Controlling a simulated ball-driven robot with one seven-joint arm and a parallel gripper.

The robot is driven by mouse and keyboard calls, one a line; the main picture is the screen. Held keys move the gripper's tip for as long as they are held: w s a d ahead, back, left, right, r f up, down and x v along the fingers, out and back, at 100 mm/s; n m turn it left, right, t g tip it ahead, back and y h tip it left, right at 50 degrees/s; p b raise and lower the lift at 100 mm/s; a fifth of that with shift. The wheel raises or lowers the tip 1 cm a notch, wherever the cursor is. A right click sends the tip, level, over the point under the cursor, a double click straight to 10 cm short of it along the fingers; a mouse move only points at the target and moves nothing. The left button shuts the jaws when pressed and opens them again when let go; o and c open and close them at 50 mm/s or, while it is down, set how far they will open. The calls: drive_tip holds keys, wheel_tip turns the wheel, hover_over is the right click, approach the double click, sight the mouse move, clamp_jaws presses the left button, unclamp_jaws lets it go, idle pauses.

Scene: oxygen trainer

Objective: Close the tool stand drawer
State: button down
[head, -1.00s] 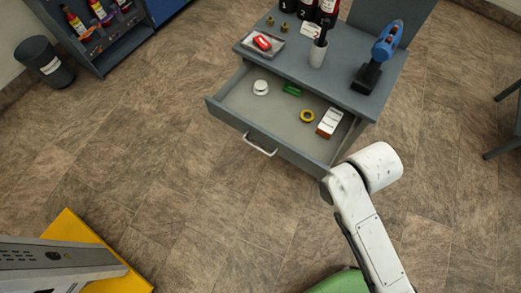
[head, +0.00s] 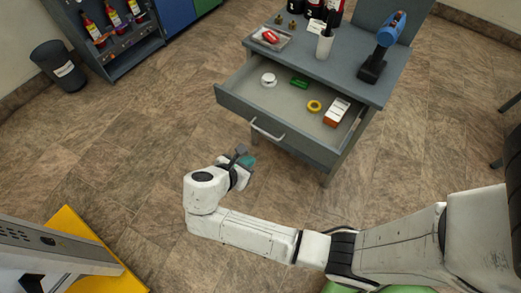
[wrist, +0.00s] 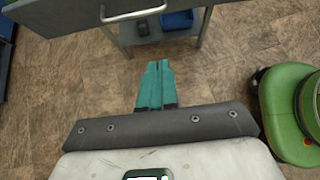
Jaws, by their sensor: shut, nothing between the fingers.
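The tool stand (head: 348,74) is a grey cabinet at the upper right of the head view. Its drawer (head: 236,103) is pulled out toward me. The drawer's pale bar handle (head: 267,129) is on its front, and the handle also shows at the top of the wrist view (wrist: 133,15). My gripper (head: 247,161) is just in front of the drawer, below and left of the handle in the head view, apart from it. In the wrist view its teal fingers (wrist: 156,78) are together and empty, pointing toward the stand.
The drawer holds a white roll (head: 269,80), a green item (head: 300,82), a yellow ring (head: 314,106) and a white-and-orange box (head: 337,112). A blue drill (head: 382,48) stands on top. A green round object (wrist: 290,112) is right in the wrist view. Open floor lies left.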

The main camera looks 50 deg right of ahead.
drive_tip(key=d+f, duration=0.5)
drive_tip(key=d, duration=0.6)
drive_tip(key=shift+w+d+f+p, duration=0.15)
drive_tip(key=shift+d+f+p, duration=0.1)
drive_tip(key=shift+p, duration=0.1)
drive_tip(key=b, duration=0.2)
approach(304, 107)
drive_tip(key=d, duration=0.2)
drive_tip(key=d+f, duration=0.1)
drive_tip(key=d, duration=0.4)
drive_tip(key=shift+w+d+f, duration=0.25)
drive_tip(key=shift+d, duration=0.55)
drive_tip(key=shift+w+r, duration=0.1)
drive_tip(key=shift+r, duration=0.05)
drive_tip(key=shift+d+r, duration=0.1)
drive_tip(key=shift+d, duration=0.05)
